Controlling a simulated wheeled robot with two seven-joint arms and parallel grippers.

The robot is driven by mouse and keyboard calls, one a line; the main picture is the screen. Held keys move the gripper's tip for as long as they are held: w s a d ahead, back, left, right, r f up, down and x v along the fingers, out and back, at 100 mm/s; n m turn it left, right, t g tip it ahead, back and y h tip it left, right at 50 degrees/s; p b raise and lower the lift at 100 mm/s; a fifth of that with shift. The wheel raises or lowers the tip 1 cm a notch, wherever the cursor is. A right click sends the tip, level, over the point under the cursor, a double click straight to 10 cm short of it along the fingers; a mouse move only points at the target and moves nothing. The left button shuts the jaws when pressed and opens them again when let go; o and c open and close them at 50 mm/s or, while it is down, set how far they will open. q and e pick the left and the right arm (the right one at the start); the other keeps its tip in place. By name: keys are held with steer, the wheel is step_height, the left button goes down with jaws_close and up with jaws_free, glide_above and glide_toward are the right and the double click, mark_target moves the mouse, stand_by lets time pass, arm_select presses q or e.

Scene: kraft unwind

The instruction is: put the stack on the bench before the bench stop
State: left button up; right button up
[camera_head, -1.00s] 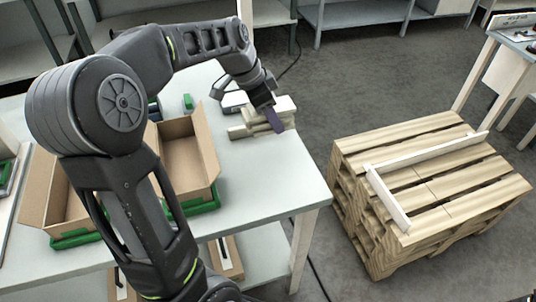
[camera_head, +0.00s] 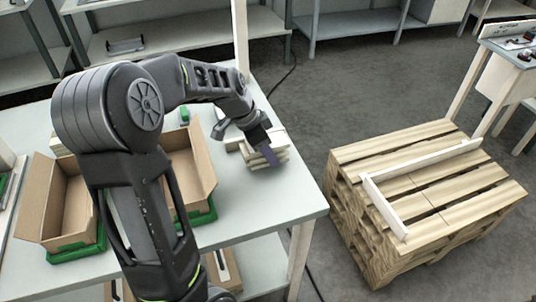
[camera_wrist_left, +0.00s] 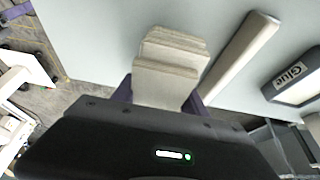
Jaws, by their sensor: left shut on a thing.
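The stack, several flat pale tan layers, is between the fingers of my left gripper (camera_head: 268,152). It shows in the head view (camera_head: 253,157) near the far right side of the bench (camera_head: 270,203), and in the wrist view (camera_wrist_left: 170,72). The gripper is shut on it, with a purple finger across its near side. The stack is at or just above the bench top; I cannot tell whether it touches. A pale bar, apparently the bench stop (camera_wrist_left: 240,58), lies beside the stack in the wrist view, with a narrow gap. My right gripper is not in view.
Open cartons (camera_head: 203,160) stand in green trays on the bench, left of the stack. A box marked Glue (camera_wrist_left: 296,78) lies beyond the bar. A wooden pallet stack (camera_head: 430,195) with a white corner frame stands right of the bench. The bench's front right corner is clear.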

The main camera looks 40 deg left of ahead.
arm_select(q)
steer(key=shift+f, duration=1.05)
steer(key=shift+f, duration=0.15)
steer(key=o, duration=1.5)
steer(key=v, duration=1.2)
